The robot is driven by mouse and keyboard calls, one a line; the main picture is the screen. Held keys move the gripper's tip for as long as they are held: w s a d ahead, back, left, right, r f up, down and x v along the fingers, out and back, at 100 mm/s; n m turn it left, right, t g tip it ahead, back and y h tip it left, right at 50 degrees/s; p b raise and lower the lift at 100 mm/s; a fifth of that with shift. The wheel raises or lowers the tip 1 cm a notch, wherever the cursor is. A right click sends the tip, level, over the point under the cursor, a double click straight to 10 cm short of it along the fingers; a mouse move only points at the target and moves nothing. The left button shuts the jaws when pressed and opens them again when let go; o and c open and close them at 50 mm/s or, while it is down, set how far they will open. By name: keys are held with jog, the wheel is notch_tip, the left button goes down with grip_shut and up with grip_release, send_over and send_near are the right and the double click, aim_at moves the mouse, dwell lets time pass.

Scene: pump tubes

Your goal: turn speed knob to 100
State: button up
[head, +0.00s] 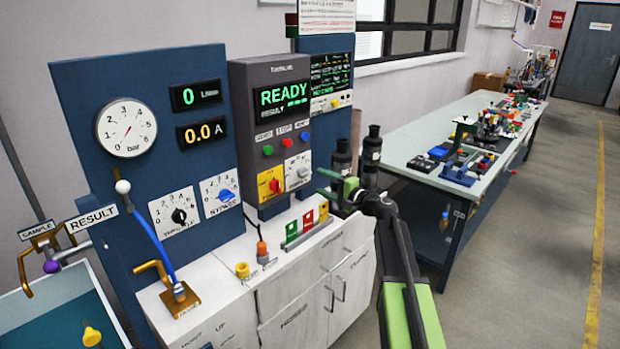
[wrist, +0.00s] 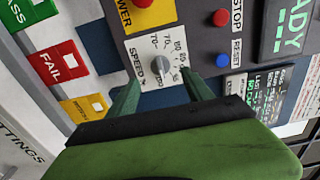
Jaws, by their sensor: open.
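The speed knob (wrist: 160,65) is a small grey knob on a white dial plate marked SPEED, with numbers such as 70 and 80 around it. Its exact setting is too small to read. In the head view the white speed plate (head: 298,170) is on the dark grey panel, right of the yellow power plate. My gripper (wrist: 160,77) is open, with one green finger on each side of the knob in the wrist view. Contact with it cannot be told. In the head view my gripper (head: 322,183) is just right of and below the speed plate.
The yellow power plate with its red switch (head: 275,185) is beside the speed plate. Red stop (wrist: 221,18) and blue reset (wrist: 222,60) buttons are close by. Green, red and yellow blocks (head: 308,220) stand on the white cabinet below. Black cylinders (head: 372,150) stand near my arm.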

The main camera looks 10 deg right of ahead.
jog(key=v, duration=0.8)
jog(key=shift+s, duration=0.25)
jog(key=shift+d, duration=0.15)
jog(key=a+r+n+g+y+p, duration=0.2)
jog(key=a+p, duration=0.1)
jog(key=a, duration=0.7)
jog(key=s+a+f+n+g+h+p, duration=0.1)
jog(key=s+a+f+n+g, duration=0.3)
jog(key=a, duration=0.3)
jog(key=s+a+f+n+g+h+p, duration=0.1)
jog(key=s+a+f+g+p, duration=0.1)
jog(key=s+a+f, duration=0.3)
jog(key=s+d+f+n+g+h, duration=0.2)
jog(key=s+d+f+h, duration=0.3)
jog(key=s, duration=0.4)
jog(key=s+d+f+n+g+h, duration=0.2)
jog(key=s+d+f+g+h, duration=0.2)
jog(key=s, duration=0.5)
jog(key=shift+s+d+f+g+h, duration=0.25)
jog(key=shift+d+f+h, duration=0.5)
jog(key=shift+d, duration=0.45)
